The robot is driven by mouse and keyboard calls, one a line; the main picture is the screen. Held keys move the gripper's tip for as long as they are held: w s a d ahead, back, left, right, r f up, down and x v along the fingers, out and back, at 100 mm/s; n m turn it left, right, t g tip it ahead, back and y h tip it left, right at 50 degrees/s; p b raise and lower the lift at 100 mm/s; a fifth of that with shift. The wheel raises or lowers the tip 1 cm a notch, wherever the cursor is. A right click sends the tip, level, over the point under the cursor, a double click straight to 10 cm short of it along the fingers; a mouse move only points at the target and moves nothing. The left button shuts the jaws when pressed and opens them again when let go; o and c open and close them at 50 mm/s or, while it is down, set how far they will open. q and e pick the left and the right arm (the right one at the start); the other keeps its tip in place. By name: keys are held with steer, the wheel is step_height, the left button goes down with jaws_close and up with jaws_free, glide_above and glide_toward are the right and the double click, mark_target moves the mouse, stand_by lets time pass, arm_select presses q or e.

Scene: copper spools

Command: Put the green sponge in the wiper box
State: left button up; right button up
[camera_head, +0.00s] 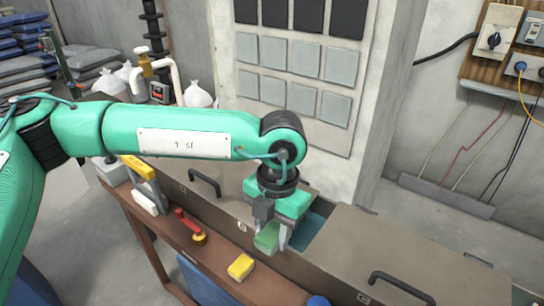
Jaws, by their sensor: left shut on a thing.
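My left gripper (271,241) points down over the brown bench, near its middle. It is shut on the green sponge (265,237), which shows between its fingers. Just to the right of the gripper is an opening with a blue-green inside (317,234), between two brown lids with black handles. I cannot tell for sure whether this opening is the wiper box. The sponge is at the left edge of the opening; its exact height above the bench is hard to tell. My right gripper is not in view.
A yellow block (240,267) lies on the front ledge, with a red-handled tool (190,226) to its left. Black handles stand up from the left lid (205,182) and the right lid (401,286). A wall with grey square panels (290,75) rises behind.

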arm_select(q)
steer(key=shift+w+a+f+m, duration=0.15)
steer(key=shift+w+a+m, duration=0.1)
steer(key=shift+a+m, duration=0.25)
steer(key=w+a+f+m+t, duration=0.1)
steer(key=a+f+m, duration=0.3)
steer(key=a+m, duration=0.6)
steer(key=w+a+f+m+t, duration=0.1)
steer(key=w+a+f+m, duration=0.2)
steer(key=a+m, duration=0.7)
steer(key=shift+w+a+f+m+t+h, duration=0.15)
steer(key=shift+w+f+m+t+h, duration=0.35)
steer(key=shift+m, duration=3.4)
steer(key=shift+s+f, duration=0.1)
steer(key=shift+s, duration=0.1)
